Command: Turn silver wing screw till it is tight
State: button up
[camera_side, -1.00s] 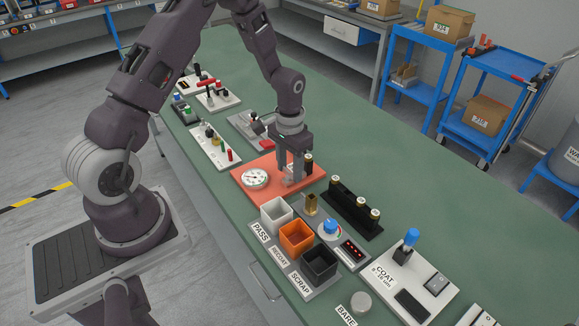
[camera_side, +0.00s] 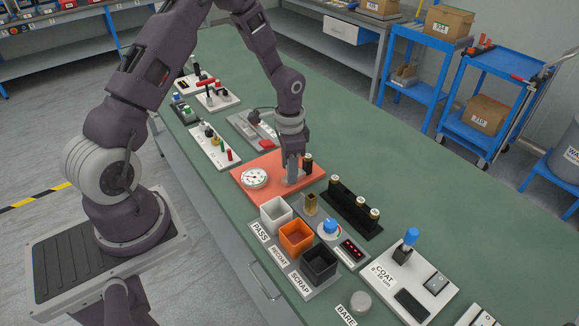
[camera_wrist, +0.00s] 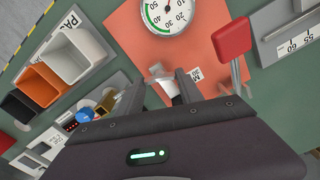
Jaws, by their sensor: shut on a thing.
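My gripper (camera_side: 291,181) points down over the orange-red plate (camera_side: 243,185). In the wrist view my gripper's fingers (camera_wrist: 166,79) close on the silver wing screw (camera_wrist: 160,71), a small pale metal piece partly hidden between them. In the side view my fingers hide the screw. A round white dial gauge (camera_side: 255,178) sits on the plate to the left of the gripper; it also shows at the top of the wrist view (camera_wrist: 168,14).
A red block on a grey fixture (camera_wrist: 232,38) is near in the wrist view. White (camera_side: 275,213), orange (camera_side: 296,238) and black (camera_side: 319,264) bins stand in front.

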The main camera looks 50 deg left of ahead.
jog(key=shift+w, duration=0.1)
jog(key=o, duration=1.4)
jog(key=s+d+r+n+t, duration=0.1)
jog(key=s+d+r, duration=0.15)
jog(key=r, duration=0.55)
jog(key=s+d+r+t+y, duration=0.15)
jog(key=s+r, duration=0.25)
jog(key=r, duration=0.4)
jog(key=s+d+r+n, duration=0.1)
jog(key=s+d+r, duration=0.15)
jog(key=r, duration=0.55)
jog(key=s+d+r+t, duration=0.1)
jog(key=s, duration=0.3)
jog(key=s+d+r+n+t+h, duration=0.1)
jog(key=s+d+r, duration=0.1)
jog(key=s, duration=0.3)
jog(key=s+d+r+n+t, duration=0.1)
jog(key=s, duration=0.4)
jog(key=shift+d+r+h, duration=0.25)
jog(key=shift+d+r, duration=0.05)
jog(key=shift+r, duration=0.1)
